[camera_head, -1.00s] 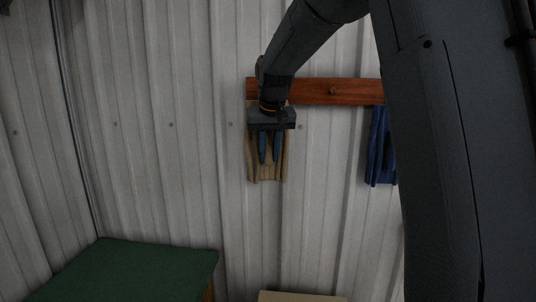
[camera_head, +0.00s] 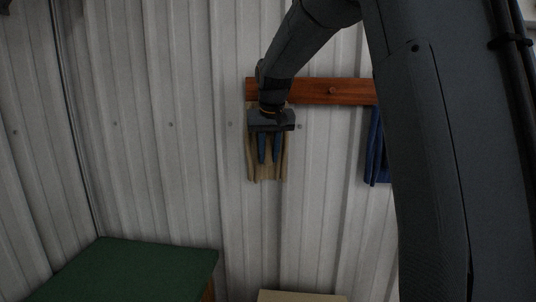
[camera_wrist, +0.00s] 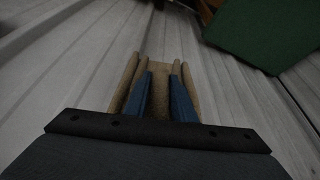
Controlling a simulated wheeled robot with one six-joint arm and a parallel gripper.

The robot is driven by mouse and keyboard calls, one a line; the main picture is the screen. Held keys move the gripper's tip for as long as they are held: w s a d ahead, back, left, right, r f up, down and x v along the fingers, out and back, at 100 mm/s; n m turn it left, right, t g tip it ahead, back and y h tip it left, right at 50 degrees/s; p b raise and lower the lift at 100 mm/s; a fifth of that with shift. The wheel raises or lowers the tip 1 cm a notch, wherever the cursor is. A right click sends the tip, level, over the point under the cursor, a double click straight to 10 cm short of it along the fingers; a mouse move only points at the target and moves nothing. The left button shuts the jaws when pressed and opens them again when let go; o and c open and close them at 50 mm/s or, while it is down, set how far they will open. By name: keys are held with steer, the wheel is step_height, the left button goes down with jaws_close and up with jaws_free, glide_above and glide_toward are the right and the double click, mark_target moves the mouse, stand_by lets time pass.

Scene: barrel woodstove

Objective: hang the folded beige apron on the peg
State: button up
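The folded beige apron (camera_head: 268,172) hangs against the wall below the left end of the wooden peg rail (camera_head: 350,92). Its top edge and any peg there are hidden behind my gripper. My gripper (camera_head: 269,162) is in front of the apron with its blue fingers pointing down. In the wrist view, my gripper (camera_wrist: 163,75) has its two fingers apart, with flat beige cloth (camera_wrist: 160,88) showing between and behind them. Cloth folds stand outside both fingers. The fingers look open; whether they touch the cloth cannot be told.
A peg (camera_head: 333,91) shows near the rail's middle. A blue cloth (camera_head: 375,150) hangs farther right, partly hidden by my arm. A green-topped surface (camera_head: 135,270) stands lower left. A beige box-like top (camera_head: 300,296) shows at the bottom edge. The wall is ribbed metal.

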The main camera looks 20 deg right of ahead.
steer(key=o, duration=0.4)
steer(key=shift+d+f, duration=0.1)
steer(key=b+v, duration=0.2)
steer(key=v, duration=0.5)
steer(key=s+f+g, duration=0.1)
steer(key=s+f, duration=0.8)
steer(key=f, duration=0.1)
steer(key=s+a+f+n+g, duration=0.1)
steer(key=s+f, duration=0.9)
steer(key=s+a+f+g, duration=0.1)
steer(key=s+f, duration=0.9)
steer(key=shift+s+a+f+y, duration=0.1)
steer(key=shift+s+a+y, duration=0.05)
steer(key=shift+s+y, duration=0.15)
steer(key=shift+w, duration=0.1)
